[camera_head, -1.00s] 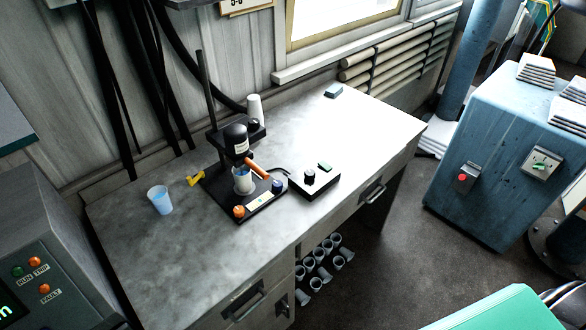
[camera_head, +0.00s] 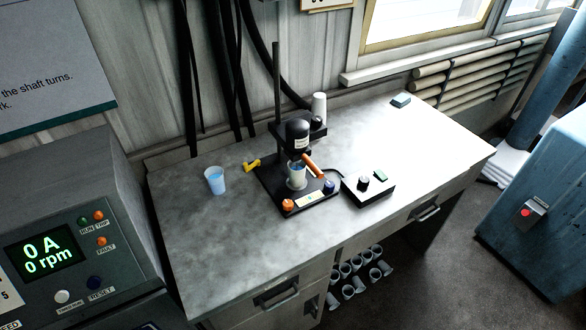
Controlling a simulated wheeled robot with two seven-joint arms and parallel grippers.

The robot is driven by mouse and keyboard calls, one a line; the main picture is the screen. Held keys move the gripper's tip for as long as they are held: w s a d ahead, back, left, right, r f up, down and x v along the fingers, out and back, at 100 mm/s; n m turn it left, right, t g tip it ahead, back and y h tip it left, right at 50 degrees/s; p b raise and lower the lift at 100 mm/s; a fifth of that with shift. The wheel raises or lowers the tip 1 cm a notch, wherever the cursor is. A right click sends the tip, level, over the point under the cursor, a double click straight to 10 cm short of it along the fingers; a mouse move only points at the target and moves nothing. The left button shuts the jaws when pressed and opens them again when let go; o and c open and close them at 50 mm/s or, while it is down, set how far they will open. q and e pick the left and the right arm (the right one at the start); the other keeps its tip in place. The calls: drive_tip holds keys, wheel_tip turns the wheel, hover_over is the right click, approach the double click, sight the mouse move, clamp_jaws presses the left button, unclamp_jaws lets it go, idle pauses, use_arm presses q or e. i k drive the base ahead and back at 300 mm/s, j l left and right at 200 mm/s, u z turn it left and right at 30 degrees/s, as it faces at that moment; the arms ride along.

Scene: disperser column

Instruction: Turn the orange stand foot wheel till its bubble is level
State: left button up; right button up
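The orange foot wheel (camera_head: 288,204) sits at the front left corner of the black stand base (camera_head: 269,186) on the bench. A blue foot wheel (camera_head: 330,186) is at the base's front right corner. A pale level strip (camera_head: 311,199) lies between them; its bubble is too small to read. An orange handle (camera_head: 313,166) sticks out beside the cup. Neither of my grippers is in view.
A cup of blue liquid (camera_head: 215,180) stands left of the stand, near a yellow item (camera_head: 252,164). A black control box (camera_head: 368,187) is to the right. A grey panel (camera_head: 70,235) reading 0 A, 0 rpm stands at left. The bench's front left is clear.

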sight(288, 204)
drive_tip(key=l, duration=1.35)
drive_tip(key=z, duration=0.05)
